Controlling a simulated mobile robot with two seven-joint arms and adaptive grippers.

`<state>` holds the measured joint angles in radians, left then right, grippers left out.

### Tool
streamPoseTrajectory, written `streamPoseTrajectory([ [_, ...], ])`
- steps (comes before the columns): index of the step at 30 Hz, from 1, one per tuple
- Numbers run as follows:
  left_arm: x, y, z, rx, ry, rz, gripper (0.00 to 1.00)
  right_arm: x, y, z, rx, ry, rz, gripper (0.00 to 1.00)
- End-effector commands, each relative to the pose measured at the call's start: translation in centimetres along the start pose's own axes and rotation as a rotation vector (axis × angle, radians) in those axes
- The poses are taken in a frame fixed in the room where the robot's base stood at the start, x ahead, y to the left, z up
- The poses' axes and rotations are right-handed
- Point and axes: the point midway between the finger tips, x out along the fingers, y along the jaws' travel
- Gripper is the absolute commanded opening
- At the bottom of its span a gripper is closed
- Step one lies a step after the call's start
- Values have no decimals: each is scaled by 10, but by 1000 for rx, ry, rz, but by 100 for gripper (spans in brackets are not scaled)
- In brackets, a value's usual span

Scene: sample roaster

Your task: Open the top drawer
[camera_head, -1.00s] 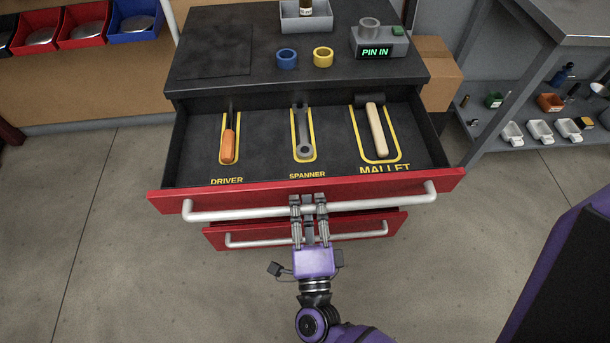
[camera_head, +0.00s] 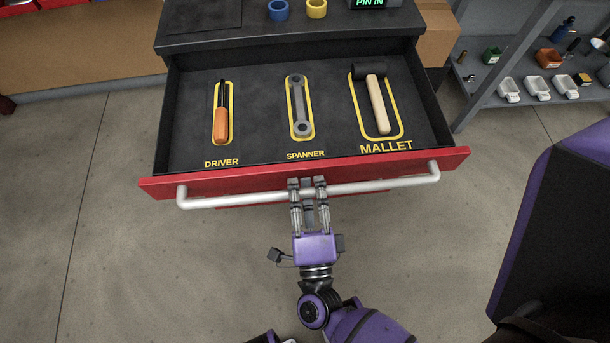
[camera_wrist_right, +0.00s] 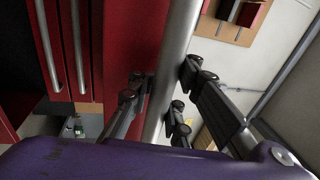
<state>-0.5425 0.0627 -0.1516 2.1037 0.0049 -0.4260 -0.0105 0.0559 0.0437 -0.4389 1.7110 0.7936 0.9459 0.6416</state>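The top drawer (camera_head: 230,186) has a red front and is pulled well out of the dark cabinet. It holds an orange-handled driver (camera_head: 222,118), a grey spanner (camera_head: 300,108) and a mallet (camera_head: 377,103) with a pale handle, each in a yellow outline. My right gripper (camera_head: 307,186) is at the middle of the drawer's silver bar handle (camera_head: 390,185). In the right wrist view its fingers (camera_wrist_right: 162,92) lie on both sides of the handle (camera_wrist_right: 176,60) and close around it. My left gripper is not in view.
A shelf with small bins (camera_head: 537,88) stands at the right. The floor (camera_head: 130,270) in front is clear.

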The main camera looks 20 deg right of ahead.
Motion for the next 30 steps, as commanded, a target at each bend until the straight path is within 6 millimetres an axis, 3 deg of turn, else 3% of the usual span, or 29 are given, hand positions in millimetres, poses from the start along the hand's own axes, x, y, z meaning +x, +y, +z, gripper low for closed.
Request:
streamPoseTrajectory([
  [1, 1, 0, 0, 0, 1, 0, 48, -3, 5, 0, -2, -4, 13, 17],
  [6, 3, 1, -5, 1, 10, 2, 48, -2, 3, 0, -3, -3, 7, 35],
  [17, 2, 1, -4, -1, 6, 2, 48, 0, -3, 0, -1, 0, -1, 35],
  [25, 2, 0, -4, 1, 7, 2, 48, 9, -48, -1, 1, 4, -5, 35],
  [26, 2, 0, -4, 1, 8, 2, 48, 10, -55, -1, 0, 5, -7, 39],
  [30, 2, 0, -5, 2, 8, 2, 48, 15, -80, -1, -2, 5, -10, 68],
])
